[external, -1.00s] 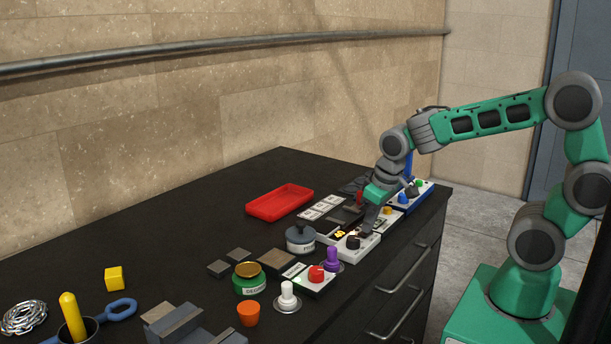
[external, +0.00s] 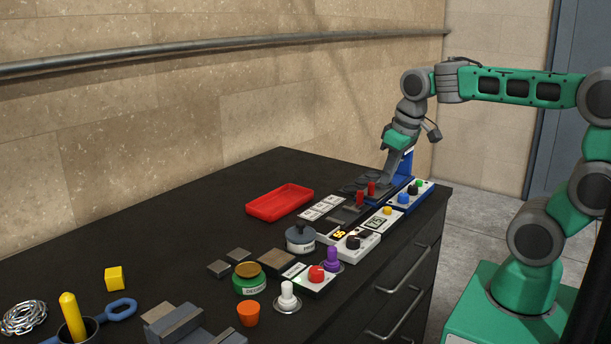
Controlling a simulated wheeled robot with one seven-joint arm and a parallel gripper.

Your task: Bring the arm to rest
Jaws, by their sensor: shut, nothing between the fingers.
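My gripper (external: 386,176) is at the end of my green and grey arm, pointing down over the far right end of the black bench. It is shut and empty. Its tip is close to the blue press frame (external: 405,166) and the two red posts; I cannot tell whether it touches anything there.
A yellow cube (external: 114,278) is at left.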

